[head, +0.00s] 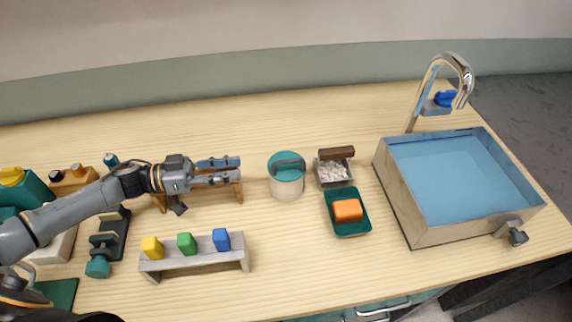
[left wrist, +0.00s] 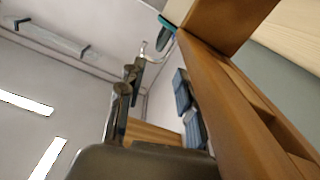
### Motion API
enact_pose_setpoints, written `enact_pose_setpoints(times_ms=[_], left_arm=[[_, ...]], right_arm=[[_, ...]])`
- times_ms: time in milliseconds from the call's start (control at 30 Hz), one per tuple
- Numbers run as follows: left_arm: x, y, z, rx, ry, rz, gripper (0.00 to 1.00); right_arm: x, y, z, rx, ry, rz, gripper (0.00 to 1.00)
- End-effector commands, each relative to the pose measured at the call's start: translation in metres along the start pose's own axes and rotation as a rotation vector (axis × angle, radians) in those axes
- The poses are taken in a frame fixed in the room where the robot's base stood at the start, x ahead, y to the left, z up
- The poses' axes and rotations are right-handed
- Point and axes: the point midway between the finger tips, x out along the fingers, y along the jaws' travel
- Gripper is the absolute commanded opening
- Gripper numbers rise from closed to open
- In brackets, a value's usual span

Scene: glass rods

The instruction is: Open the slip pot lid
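The slip pot (head: 287,190) is a cream cylinder standing upright near the middle of the table in the head view. Its teal lid (head: 281,163), with a grey bar handle across the top, sits on the pot. My left gripper (head: 232,170) is to the left of the pot, over a low wooden rack (head: 240,192), pointing right toward the pot and apart from it. Its two fingers are separated, with nothing seen between them. The wrist view shows the wooden rack (left wrist: 225,95) close beside the fingers. My right gripper is not in view.
Right of the pot are a brown-handled tray of white pieces (head: 333,172) and a teal dish (head: 346,226) with an orange block. A sink (head: 405,205) stands farther right. A grey stand (head: 195,262) with coloured blocks is in front. The table behind the pot is clear.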

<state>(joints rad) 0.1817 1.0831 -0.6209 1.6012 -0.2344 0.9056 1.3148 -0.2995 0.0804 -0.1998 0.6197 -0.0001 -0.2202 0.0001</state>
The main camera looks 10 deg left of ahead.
Motion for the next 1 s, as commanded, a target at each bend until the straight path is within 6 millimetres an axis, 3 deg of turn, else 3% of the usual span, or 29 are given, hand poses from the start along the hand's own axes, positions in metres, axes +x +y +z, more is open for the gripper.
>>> enact_pose_setpoints(times_ms=[600,800,1000], left_arm=[[0.116,0.001,-0.004,0.001,0.003,0.002,0.35],[0.130,0.001,-0.002,0.001,0.000,0.001,0.35],[0.132,0.000,-0.001,0.002,-0.001,0.001,0.35]], right_arm=[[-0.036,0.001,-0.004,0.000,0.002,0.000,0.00],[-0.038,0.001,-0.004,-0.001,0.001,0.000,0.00],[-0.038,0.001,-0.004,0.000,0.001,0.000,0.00]])
